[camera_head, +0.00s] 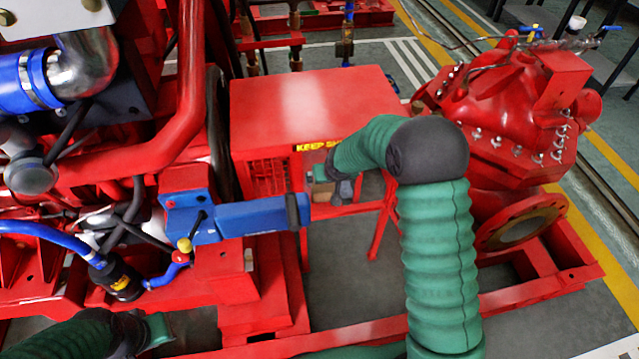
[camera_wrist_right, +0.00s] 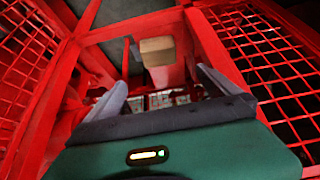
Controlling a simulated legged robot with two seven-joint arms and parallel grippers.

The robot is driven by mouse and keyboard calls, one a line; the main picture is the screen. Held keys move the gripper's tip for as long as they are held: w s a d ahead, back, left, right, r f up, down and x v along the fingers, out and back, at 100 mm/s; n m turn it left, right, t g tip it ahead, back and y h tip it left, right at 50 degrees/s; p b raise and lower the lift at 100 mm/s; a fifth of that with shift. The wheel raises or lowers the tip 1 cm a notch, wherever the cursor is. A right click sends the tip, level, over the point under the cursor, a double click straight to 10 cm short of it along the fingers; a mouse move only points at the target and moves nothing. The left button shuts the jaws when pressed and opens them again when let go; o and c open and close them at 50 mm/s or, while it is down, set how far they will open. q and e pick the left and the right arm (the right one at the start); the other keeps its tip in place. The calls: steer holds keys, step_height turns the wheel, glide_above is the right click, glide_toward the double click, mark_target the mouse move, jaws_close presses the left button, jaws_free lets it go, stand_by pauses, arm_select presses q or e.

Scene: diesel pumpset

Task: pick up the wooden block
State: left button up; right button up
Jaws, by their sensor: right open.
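The wooden block (camera_wrist_right: 157,50) is a small tan block with a paler front face. In the right wrist view it lies beyond the fingertips, near the middle of the red frame opening. My right gripper (camera_wrist_right: 160,78) is open, its two grey fingers apart with nothing between them; the block is ahead of them, apart from both.
A red guard box (camera_head: 305,105) with mesh sides stands close to my right gripper. Red mesh panels (camera_wrist_right: 270,55) flank the opening. A blue bracket (camera_head: 250,215) lies to the left, a red pump (camera_head: 510,105) to the right. Dark floor shows below the arm.

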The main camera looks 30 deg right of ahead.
mark_target(325, 187)
steer(key=b+x, duration=0.1)
steer(key=x, duration=0.2)
steer(key=b+x, duration=0.1)
steer(key=x, duration=0.3)
steer(key=b+x, duration=0.1)
steer(key=x, duration=0.3)
steer(key=shift+s+d+f+b, duration=0.1)
steer(key=shift+d+f+b, duration=0.05)
steer(key=shift+d+b, duration=0.15)
steer(key=shift+a+f, duration=0.1)
steer(key=shift+f, duration=0.1)
steer(key=b+x, duration=0.2)
steer(key=x, duration=0.3)
steer(key=shift+f+b, duration=0.15)
steer(key=shift+b, duration=0.25)
arm_select(q)
steer(key=s+x, duration=0.1)
steer(key=x, duration=0.5)
steer(key=shift+s+a+f, duration=0.15)
steer(key=shift+f, duration=0.1)
arm_select(e)
steer(key=shift+c, duration=0.3)
